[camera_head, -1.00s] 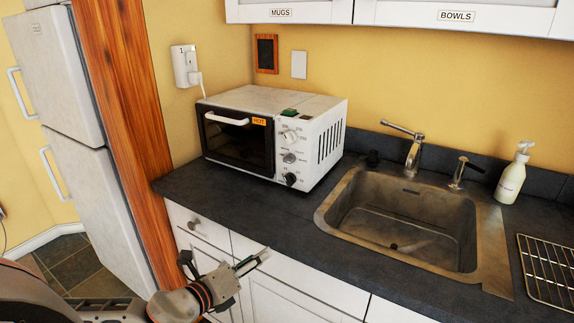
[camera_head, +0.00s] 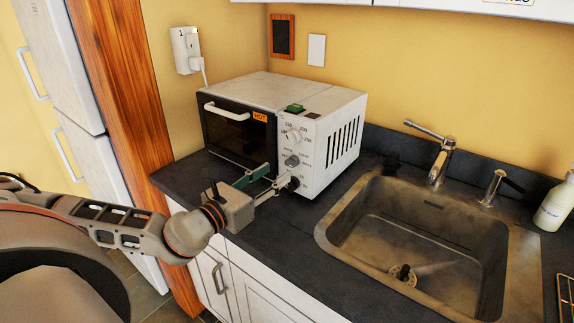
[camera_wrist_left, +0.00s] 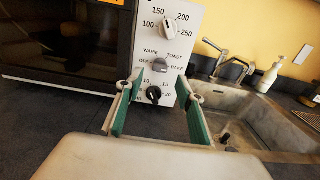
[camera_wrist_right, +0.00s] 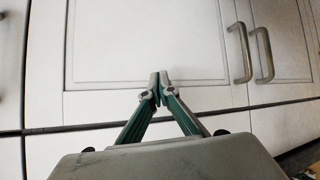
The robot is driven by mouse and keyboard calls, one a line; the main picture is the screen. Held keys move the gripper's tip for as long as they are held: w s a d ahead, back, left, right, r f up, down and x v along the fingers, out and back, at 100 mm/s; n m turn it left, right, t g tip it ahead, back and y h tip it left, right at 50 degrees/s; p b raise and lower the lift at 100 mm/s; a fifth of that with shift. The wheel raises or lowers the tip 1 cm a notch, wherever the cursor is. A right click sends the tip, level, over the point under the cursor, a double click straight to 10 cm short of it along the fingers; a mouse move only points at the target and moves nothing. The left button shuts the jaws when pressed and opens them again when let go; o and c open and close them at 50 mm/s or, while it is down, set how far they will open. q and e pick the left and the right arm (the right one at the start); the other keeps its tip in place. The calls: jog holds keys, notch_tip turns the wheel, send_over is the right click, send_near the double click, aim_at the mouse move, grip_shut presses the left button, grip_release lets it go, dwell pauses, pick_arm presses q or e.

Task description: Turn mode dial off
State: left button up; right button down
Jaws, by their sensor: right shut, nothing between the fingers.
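The white toaster oven (camera_head: 335,112) stands on the dark counter. Its mode dial (camera_head: 292,161) is the grey middle knob on the front panel. In the left wrist view the mode dial (camera_wrist_left: 159,65) sits among the labels WARM, TOAST, OFF and BAKE; I cannot tell which one it points to. My left gripper (camera_head: 278,174) is open and empty in front of the panel's lower part. In its wrist view the fingers (camera_wrist_left: 160,82) stand either side of the black lower dial (camera_wrist_left: 153,95), below the mode dial. My right gripper (camera_wrist_right: 160,88) is shut and empty, facing white cabinet fronts.
The temperature dial (camera_head: 293,136) is above the mode dial. The oven door (camera_head: 236,138) with its white handle is to the left, marked HOT. A sink (camera_head: 415,235) with a tap (camera_head: 438,155) is to the right. Counter in front of the oven is clear.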

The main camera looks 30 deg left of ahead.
aim_at(288, 165)
pick_arm(q)
jog(key=shift+w+d+f, duration=0.1)
jog(key=shift+w+d, duration=0.05)
jog(key=shift+w, duration=1.25)
jog(key=shift+w+d, duration=0.1)
jog(key=shift+w, duration=1.25)
jog(key=shift+c, duration=0.5)
grip_shut()
